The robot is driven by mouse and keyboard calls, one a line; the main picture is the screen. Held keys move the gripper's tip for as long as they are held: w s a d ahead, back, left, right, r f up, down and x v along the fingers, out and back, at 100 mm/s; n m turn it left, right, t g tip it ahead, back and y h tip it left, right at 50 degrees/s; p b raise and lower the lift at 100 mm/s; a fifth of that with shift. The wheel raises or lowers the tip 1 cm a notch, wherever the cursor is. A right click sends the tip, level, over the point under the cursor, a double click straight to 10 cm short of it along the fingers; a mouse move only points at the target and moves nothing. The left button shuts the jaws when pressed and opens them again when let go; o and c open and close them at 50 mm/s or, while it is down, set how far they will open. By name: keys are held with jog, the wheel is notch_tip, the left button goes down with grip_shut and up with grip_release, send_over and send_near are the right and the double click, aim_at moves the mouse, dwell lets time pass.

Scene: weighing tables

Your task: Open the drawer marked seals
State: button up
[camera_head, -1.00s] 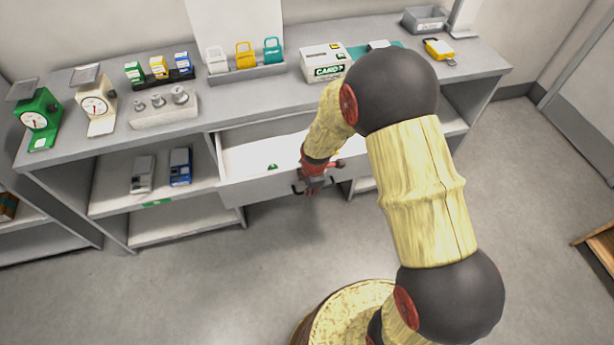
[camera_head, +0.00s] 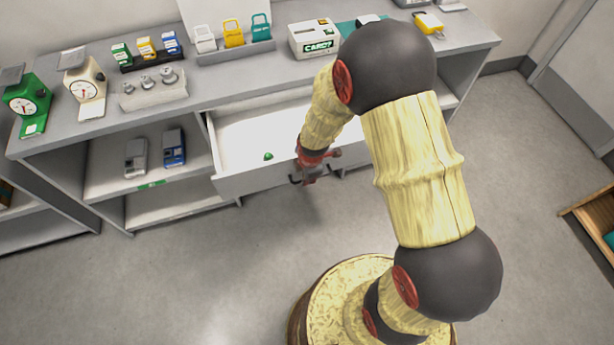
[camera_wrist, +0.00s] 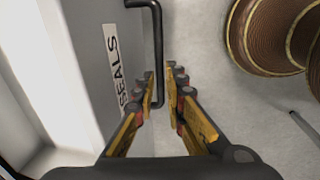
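The drawer marked SEALS (camera_head: 245,183) is pulled out from under the counter in the head view, its white inside showing with a small green item (camera_head: 268,156) in it. In the wrist view the SEALS label (camera_wrist: 117,66) is on the grey drawer front (camera_wrist: 85,45), beside a dark bar handle (camera_wrist: 158,35). My gripper (camera_wrist: 160,82) has its fingers on both sides of the handle and looks closed on it. In the head view my gripper (camera_head: 312,176) is at the drawer front, and my arm hides the drawer's right part.
The counter (camera_head: 225,88) carries two dial scales, weights (camera_head: 160,80), padlocks (camera_head: 233,33) and a CARDS box (camera_head: 314,40). Two devices stand on the left shelf (camera_head: 110,165). A wooden unit (camera_head: 590,225) stands at right.

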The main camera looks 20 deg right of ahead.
jog(key=o, duration=0.3)
jog(key=r, duration=0.4)
jog(key=s+r, duration=0.1)
jog(key=r, duration=0.3)
jog(key=s+r, duration=0.1)
jog(key=r, duration=0.2)
jog(key=shift+s+r, duration=0.15)
jog(key=shift+r, duration=0.25)
jog(key=s+r+m+g, duration=0.2)
jog(key=s+r+m, duration=0.1)
jog(key=s+m, duration=0.5)
jog(key=s+r+m+t, duration=0.1)
jog(key=s+r+m, duration=0.2)
jog(key=r, duration=0.4)
jog(key=s+d+r+m+t, duration=0.1)
jog(key=s+r+m+t, duration=0.1)
jog(key=r, duration=0.6)
jog(key=s+r+m+t, duration=0.2)
jog(key=s+r+m, duration=0.3)
jog(key=r, duration=0.3)
jog(key=shift+d+r, duration=0.25)
jog(key=shift+d, duration=0.15)
